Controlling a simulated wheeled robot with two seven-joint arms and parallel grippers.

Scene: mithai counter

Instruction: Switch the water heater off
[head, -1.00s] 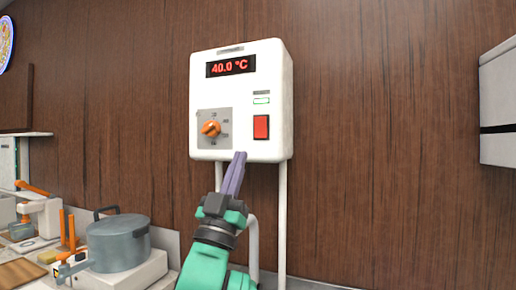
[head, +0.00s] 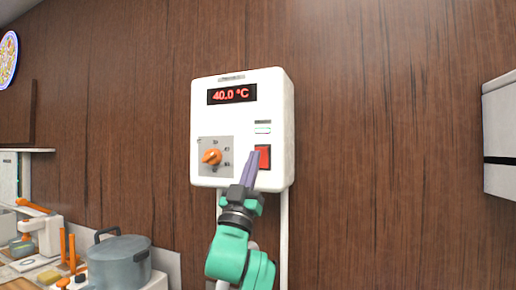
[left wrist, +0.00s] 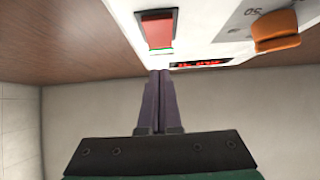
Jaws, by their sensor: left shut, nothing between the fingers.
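The white water heater (head: 240,112) hangs on the wood-panelled wall. Its red display (head: 231,95) reads 40.0 °C, and a small green light (head: 262,128) shows above the red rocker switch (head: 264,157). An orange knob (head: 212,157) is left of the switch. My left gripper (head: 253,155) is shut and empty, its purple fingertips overlapping the switch's left edge in the head view. In the left wrist view, the gripper (left wrist: 160,72) points towards the heater face, with the red switch (left wrist: 158,30) just beyond the tips. Contact cannot be told.
Pipes (head: 284,235) run down below the heater. A grey pot (head: 119,262) and other counter items stand at the lower left. A white cabinet (head: 500,135) is on the right wall. The wall between heater and cabinet is clear.

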